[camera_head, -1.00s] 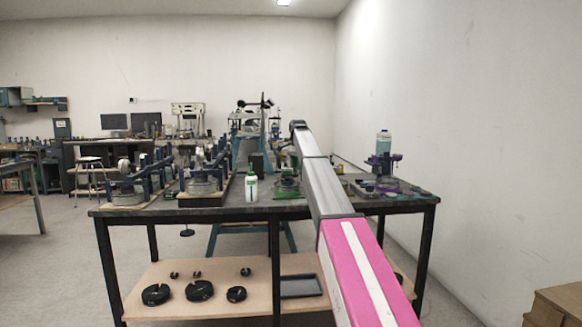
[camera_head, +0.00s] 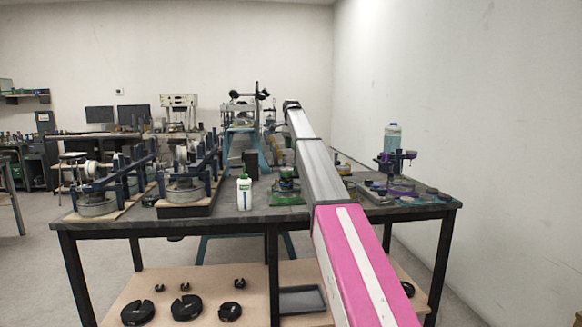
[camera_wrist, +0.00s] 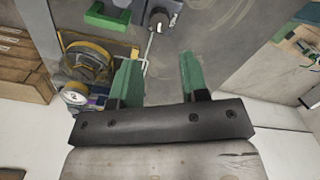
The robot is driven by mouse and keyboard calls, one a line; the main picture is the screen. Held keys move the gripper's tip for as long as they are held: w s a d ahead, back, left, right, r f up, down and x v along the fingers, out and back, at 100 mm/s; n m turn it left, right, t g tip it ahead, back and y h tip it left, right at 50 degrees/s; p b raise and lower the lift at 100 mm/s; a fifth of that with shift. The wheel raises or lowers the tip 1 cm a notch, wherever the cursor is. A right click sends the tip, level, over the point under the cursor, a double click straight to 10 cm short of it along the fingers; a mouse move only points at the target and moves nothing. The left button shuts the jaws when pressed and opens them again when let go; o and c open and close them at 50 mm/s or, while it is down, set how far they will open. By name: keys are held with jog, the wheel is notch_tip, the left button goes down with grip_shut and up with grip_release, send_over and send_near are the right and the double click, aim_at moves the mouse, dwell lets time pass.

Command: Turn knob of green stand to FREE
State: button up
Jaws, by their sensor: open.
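Past the fingers in the wrist view lies a grey surface with a green piece (camera_wrist: 108,16) at the top. I cannot tell whether this piece belongs to the green stand.
The white bottle (camera_head: 244,192) is close to the stand. Two pulley rigs (camera_head: 185,190) fill the table's left; a purple stand (camera_head: 396,168) with a clear bottle (camera_head: 392,138) is at the right. A yellow-based device (camera_wrist: 95,62) lies left of my fingers. The dark table (camera_head: 330,216) has bare front edge.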

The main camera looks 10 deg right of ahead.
notch_tip(320, 180, down, 10)
jog(key=c, duration=0.7)
